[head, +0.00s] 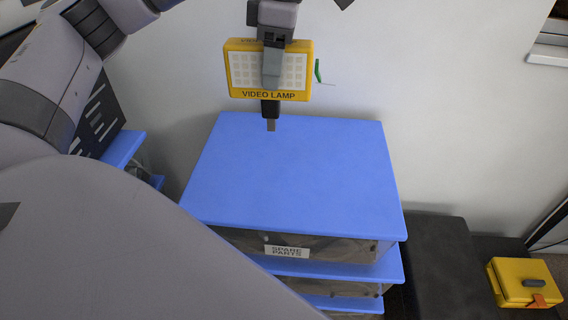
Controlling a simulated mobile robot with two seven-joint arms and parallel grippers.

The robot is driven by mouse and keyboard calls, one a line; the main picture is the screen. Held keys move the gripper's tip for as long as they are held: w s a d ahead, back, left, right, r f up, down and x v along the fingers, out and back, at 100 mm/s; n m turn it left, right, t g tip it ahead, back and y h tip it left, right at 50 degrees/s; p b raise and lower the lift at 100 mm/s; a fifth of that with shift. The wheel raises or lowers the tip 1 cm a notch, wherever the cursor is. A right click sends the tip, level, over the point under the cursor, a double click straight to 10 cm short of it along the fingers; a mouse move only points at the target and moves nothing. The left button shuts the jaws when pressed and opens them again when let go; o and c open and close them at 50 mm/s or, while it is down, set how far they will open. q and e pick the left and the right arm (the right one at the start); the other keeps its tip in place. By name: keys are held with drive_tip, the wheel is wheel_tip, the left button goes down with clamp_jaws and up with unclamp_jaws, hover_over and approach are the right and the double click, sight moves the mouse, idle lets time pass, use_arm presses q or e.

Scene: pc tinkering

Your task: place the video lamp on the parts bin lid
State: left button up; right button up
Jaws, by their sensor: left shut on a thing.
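The video lamp (240,76) is a yellow box with a pale panel of small squares and the words VIDEO LAMP. My left gripper (271,75) is shut on it, with a finger across its front face. The lamp hangs upright in the air above the far edge of the blue parts bin lid (295,175). A dark stem with a metal tip points down below the lamp. The lid is flat and bare, on top of a stack labelled SPARE PARTS. My right gripper is not in view.
Another blue-lidded bin (124,148) stands at the left, partly behind my arm. A dark grey block (440,265) and a yellow case (524,282) lie at the lower right. A white wall (440,90) rises behind the stack.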

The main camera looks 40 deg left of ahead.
sight(275, 100)
use_arm(q)
wheel_tip(275, 100, down, 7)
drive_tip(key=shift+r+b, duration=0.15)
drive_tip(key=shift+b, duration=0.95)
wheel_tip(275, 100, down, 6)
drive_tip(key=shift+f+b, duration=0.1)
drive_tip(key=shift+b, duration=0.35)
wheel_tip(275, 100, down, 5)
drive_tip(key=shift+f, duration=0.25)
drive_tip(key=o, duration=1.3)
